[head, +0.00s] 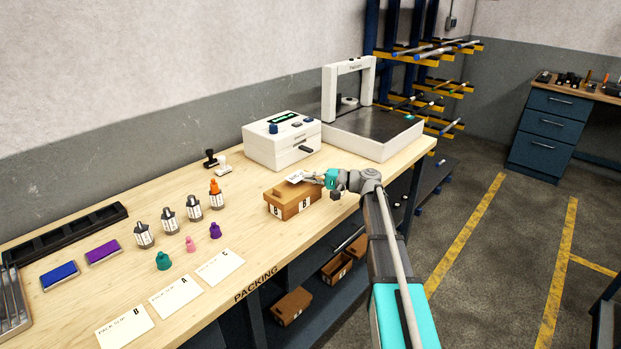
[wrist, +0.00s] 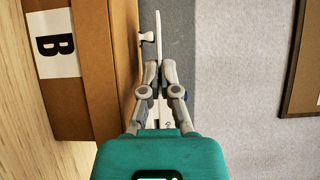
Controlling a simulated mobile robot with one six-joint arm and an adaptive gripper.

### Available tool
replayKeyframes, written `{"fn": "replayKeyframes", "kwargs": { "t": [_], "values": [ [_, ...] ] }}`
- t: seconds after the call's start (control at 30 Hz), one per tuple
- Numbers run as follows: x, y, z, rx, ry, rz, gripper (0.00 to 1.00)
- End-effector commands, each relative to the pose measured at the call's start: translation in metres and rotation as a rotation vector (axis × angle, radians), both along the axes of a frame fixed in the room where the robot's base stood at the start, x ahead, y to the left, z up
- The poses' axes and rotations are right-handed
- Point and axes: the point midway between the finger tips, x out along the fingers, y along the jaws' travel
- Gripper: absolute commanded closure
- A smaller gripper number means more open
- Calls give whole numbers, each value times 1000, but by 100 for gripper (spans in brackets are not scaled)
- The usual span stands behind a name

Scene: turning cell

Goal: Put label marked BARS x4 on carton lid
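The brown carton (head: 292,201) stands closed near the front edge of the packing bench, with white B labels on its sides; one B label also shows on the carton in the wrist view (wrist: 72,92). My gripper (head: 309,179) is just above the right end of the carton lid. In the wrist view my gripper (wrist: 159,66) is shut on a thin white label (wrist: 159,40), seen almost edge-on. The label also shows in the head view (head: 296,176), over the lid and seemingly a little above it. Its print is too small to read.
A white printer box (head: 282,140) and a scale-like machine (head: 370,133) stand behind the carton. Bare bench lies around the carton's left side.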

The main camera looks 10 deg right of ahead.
Motion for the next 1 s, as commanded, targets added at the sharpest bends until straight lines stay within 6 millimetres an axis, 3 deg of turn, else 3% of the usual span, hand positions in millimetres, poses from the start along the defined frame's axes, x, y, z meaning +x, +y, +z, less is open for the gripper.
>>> {"fn": "replayKeyframes", "kwargs": {
  "t": [0.53,0.67,1.0],
  "values": [
    [0,0,-9,0,0,0,100],
    [0,0,-9,0,0,0,77],
    [0,0,-9,-2,1,0,77]
  ]
}}
